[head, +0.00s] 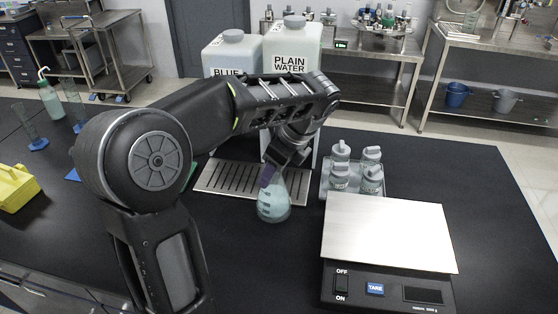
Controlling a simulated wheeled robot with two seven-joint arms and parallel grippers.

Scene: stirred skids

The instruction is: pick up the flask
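The flask (273,206) is a clear conical flask with pale blue-green liquid in it. It stands upright at the front right edge of the slotted drip tray, in front of the two large jugs. My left gripper (272,177) points down at the flask's neck from above. The neck and the fingertips overlap in the picture. The fingers are small and dark, and I cannot tell whether they are shut on the neck or only around it. My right gripper is not in view.
Jugs labelled BLUE (226,55) and PLAIN WATER (290,50) stand behind. Right of the flask are a small tray of capped bottles (341,177) and a scale (388,235). A yellow box (14,188) and wash bottle (51,100) are at left. Bare black table lies in front of the flask.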

